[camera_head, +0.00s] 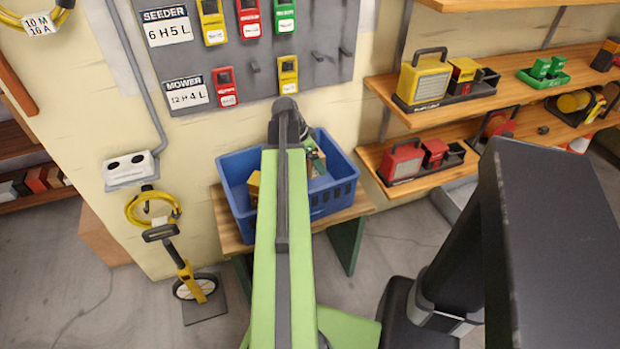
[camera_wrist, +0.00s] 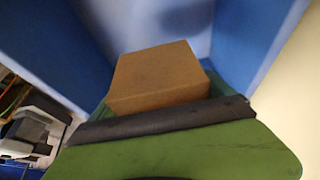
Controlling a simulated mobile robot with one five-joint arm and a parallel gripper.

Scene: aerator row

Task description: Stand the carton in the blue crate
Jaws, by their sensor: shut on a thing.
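The blue crate (camera_head: 335,200) stands on a small wooden bench, partly hidden behind my green arm in the head view. Its blue walls (camera_wrist: 255,40) rise around my gripper in the wrist view. The carton (camera_wrist: 155,75) is a plain brown block, shut in my gripper (camera_wrist: 165,118), against the dark pad of the green jaw. It is inside the crate's walls; whether it touches the floor I cannot tell. In the head view a brown patch (camera_head: 254,186) shows in the crate left of my arm; the rest is hidden.
The bench top (camera_head: 228,222) shows around the crate. A pegboard (camera_head: 300,55) with tagged devices hangs behind it. Shelves with lamps and boxes are at the right. A yellow measuring wheel (camera_head: 195,285) stands on the floor at the left.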

